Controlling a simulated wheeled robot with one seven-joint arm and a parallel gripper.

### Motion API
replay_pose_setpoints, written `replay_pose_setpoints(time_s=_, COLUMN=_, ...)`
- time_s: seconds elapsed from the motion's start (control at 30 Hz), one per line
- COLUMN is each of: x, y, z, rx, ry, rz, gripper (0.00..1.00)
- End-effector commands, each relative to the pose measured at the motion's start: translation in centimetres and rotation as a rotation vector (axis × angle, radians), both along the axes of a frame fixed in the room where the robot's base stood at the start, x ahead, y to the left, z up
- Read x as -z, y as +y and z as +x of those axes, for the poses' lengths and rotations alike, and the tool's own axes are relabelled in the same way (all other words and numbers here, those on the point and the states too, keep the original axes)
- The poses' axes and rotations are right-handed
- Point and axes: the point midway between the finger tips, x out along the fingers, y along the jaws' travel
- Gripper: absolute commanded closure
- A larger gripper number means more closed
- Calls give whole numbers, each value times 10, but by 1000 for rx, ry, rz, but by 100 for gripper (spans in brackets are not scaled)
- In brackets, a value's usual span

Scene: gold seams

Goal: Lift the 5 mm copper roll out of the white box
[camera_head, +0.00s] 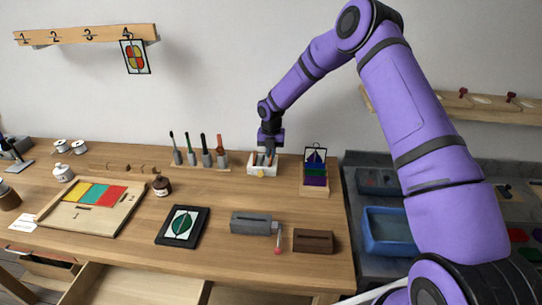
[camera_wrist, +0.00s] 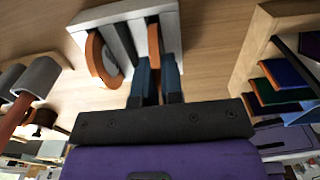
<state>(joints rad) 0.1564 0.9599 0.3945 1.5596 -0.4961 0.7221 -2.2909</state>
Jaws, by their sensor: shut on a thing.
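The white box (camera_head: 263,170) stands at the back of the wooden table; it also shows in the wrist view (camera_wrist: 172,28). It holds two copper rolls in separate slots. One copper roll (camera_wrist: 97,55) sits in the left slot in the wrist view. The other copper roll (camera_wrist: 153,42) is in the right slot, thin and edge-on. My gripper (camera_wrist: 157,75) is shut on this right roll, its blue fingers on either side of it at the box. I cannot read any width marking. In the head view my gripper (camera_head: 268,150) points down over the box.
A rack of brushes (camera_head: 205,160) stands left of the box. A wooden holder with coloured glass sheets (camera_head: 314,178) stands close on the right. A grey block (camera_head: 250,222) and a brown block (camera_head: 313,241) lie nearer the front. The table directly before the box is clear.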

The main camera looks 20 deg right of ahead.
Motion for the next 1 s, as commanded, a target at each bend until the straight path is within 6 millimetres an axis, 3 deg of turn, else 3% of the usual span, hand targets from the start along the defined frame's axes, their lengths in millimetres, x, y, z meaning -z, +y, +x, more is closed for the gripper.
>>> replay_pose_setpoints(time_s=0.17, x=-25, y=0, z=1, rx=0, ry=-2, rz=0, gripper=100)
replay_pose_setpoints(time_s=0.7, x=-35, y=40, z=-106, rx=-4, ry=3, rz=-1, gripper=100)
replay_pose_setpoints(time_s=1.0, x=-38, y=54, z=-143, rx=-2, ry=0, rz=-1, gripper=100)
